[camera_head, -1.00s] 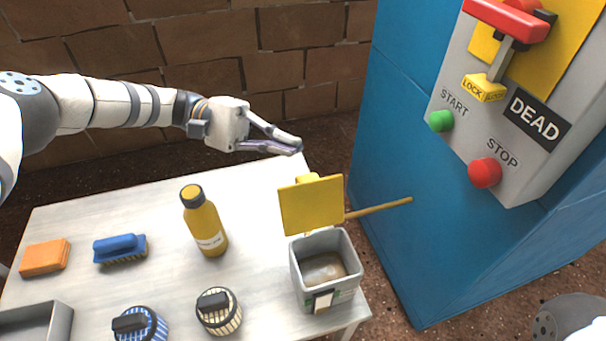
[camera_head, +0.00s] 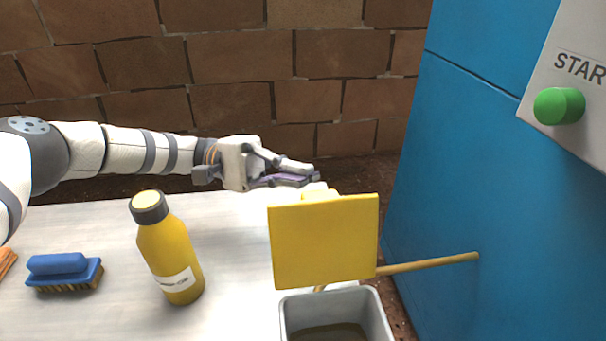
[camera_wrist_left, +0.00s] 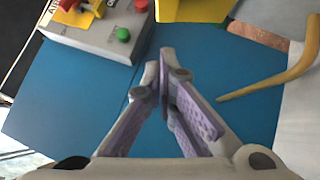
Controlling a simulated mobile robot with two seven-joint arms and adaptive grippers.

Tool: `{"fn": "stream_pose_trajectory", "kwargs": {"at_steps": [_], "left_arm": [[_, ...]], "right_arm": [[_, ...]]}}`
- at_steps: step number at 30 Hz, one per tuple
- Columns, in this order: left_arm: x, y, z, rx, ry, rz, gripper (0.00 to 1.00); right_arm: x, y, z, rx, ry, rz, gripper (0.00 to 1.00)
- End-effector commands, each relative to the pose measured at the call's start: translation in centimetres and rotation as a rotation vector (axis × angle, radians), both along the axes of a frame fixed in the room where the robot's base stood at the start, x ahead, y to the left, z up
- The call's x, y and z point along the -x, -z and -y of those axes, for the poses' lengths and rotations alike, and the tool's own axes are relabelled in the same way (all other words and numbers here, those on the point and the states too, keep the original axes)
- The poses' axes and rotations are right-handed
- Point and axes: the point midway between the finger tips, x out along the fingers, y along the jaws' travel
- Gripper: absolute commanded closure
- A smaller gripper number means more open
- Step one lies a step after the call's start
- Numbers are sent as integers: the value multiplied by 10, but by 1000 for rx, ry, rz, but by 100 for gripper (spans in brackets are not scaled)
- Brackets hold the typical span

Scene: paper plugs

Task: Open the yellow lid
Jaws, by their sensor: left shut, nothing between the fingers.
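The yellow lid (camera_head: 324,241) stands upright, swung open at the back of a grey box (camera_head: 377,312) on the table. The box's mouth is uncovered and shows a brownish inside. My left gripper (camera_head: 316,178) is shut and empty, just above and behind the lid's top edge in the head view. I cannot tell whether it touches the lid. In the left wrist view the fingertips (camera_wrist_left: 165,55) meet, and part of the yellow lid (camera_wrist_left: 195,8) shows at the top edge. My right gripper is not in view.
A yellow bottle (camera_head: 170,250) and a blue brush (camera_head: 63,270) stand on the white table (camera_head: 110,222) to the left. A wooden stick (camera_head: 430,264) juts out right of the lid. A blue cabinet (camera_head: 480,180) with a green button (camera_head: 559,106) is at the right.

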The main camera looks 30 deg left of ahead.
Motion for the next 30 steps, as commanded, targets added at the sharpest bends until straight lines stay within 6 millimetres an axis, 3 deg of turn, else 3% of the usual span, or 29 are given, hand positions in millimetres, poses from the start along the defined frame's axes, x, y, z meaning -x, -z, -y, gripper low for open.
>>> {"fn": "stream_pose_trajectory", "kwargs": {"at_steps": [1,9,20,26,30], "left_arm": [[3,-4,9,1,4,0,100],[30,-14,27,-2,0,-2,100],[33,-14,29,-2,0,-2,100],[43,-39,35,-80,0,121,100],[48,-42,39,-132,0,195,100]], "right_arm": [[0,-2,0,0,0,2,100],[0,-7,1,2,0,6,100],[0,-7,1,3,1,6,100],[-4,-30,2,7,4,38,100],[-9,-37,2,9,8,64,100]]}}
